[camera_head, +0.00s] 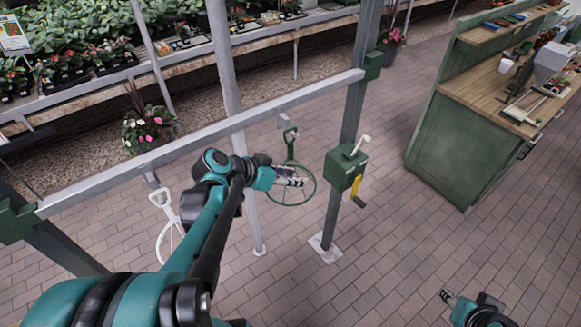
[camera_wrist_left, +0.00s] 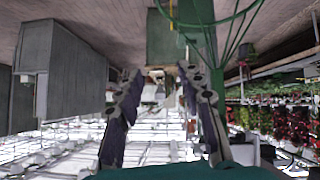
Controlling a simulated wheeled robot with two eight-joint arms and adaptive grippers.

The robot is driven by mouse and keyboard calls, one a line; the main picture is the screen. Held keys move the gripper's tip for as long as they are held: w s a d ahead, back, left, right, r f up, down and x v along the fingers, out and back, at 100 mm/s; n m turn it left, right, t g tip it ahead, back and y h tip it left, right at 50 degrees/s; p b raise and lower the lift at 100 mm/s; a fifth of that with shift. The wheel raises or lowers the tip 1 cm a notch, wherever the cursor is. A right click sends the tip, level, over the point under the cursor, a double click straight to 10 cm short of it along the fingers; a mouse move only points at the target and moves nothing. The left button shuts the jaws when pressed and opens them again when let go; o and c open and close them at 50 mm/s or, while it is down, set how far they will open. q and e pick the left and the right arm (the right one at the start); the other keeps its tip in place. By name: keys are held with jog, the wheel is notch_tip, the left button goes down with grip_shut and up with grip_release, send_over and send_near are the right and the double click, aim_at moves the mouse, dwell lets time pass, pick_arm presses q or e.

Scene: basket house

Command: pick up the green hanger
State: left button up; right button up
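The green hanger (camera_head: 290,151) hangs from a hook on the metal rail in the head view, its stem above a round spoked hoop. My left gripper (camera_head: 300,181) is in front of the hoop and overlaps it. In the left wrist view, the hanger's hoop (camera_wrist_left: 212,24) shows at the top, beyond the fingers. My left gripper (camera_wrist_left: 160,82) has its fingers apart, with nothing clearly held between them. Whether a finger touches the hanger cannot be told. My right gripper (camera_head: 447,296) is low at the right, far from the hanger; its opening is unclear.
A white hanger (camera_head: 164,215) hangs left on the same rail (camera_head: 230,124). A green workbench (camera_head: 455,150) stands right. Plant tables (camera_head: 190,62) line the back.

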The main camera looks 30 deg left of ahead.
aim_at(288, 154)
pick_arm(q)
jog(key=w+a+r+m+t, duration=0.1)
jog(key=a+r+t, duration=0.15)
jog(key=a, duration=0.55)
jog(key=x, duration=0.7)
jog(key=shift+w+d, duration=0.25)
jog(key=shift+w, duration=0.1)
jog(key=shift+t, duration=0.25)
grip_shut()
